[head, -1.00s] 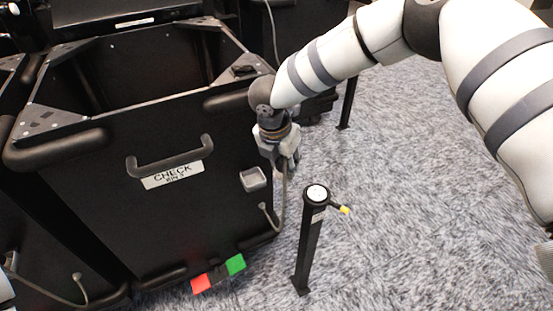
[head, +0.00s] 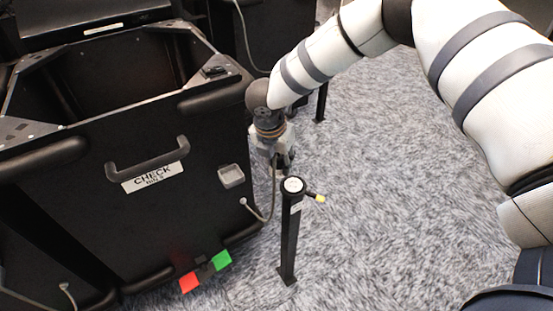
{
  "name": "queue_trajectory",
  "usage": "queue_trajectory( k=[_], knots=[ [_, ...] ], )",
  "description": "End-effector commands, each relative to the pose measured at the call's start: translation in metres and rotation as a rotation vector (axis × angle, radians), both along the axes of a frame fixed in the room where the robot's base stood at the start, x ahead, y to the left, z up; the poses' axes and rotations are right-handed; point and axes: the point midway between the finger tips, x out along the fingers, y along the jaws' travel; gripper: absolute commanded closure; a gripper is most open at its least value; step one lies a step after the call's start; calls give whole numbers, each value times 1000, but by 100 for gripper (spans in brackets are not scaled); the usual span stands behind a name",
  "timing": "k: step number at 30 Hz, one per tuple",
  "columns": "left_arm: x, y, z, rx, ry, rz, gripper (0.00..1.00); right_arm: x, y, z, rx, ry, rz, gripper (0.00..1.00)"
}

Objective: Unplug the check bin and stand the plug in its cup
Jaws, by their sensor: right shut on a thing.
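The black check bin (head: 150,225) stands at the left, with a handle and a white "CHECK" label (head: 155,177) on its front. A small grey socket (head: 231,176) on the bin's front face is empty. A grey cable (head: 262,217) runs from the bin's lower front up to my right gripper (head: 276,160). My right gripper points down, beside the bin's right side, shut on the plug, which is mostly hidden by the fingers. A black post (head: 290,240) with a round white-topped cup (head: 293,185) stands in front of and below the gripper. My left gripper is not in view.
A yellow-tipped peg (head: 320,198) sticks out from the post's side. Red (head: 188,282) and green (head: 221,260) tabs sit at the bin's foot. Another dark post (head: 321,100) stands behind my right arm. The grey carpet (head: 400,220) at the right is clear.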

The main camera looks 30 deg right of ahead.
Motion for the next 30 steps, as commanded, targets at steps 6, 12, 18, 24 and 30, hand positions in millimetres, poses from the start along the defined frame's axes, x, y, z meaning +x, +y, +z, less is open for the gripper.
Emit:
queue_trajectory(
  k=[6,12,18,24,30],
  knots=[
    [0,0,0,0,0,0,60,0,0,0,0,0,0,100],
    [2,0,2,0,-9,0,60,-3,-4,1,-1,-2,0,100],
    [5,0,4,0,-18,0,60,-6,-8,1,-1,-1,-1,100],
    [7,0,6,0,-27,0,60,-10,-11,1,0,-2,-1,100],
    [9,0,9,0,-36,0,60,-13,-15,1,1,-2,0,100]
  ],
)
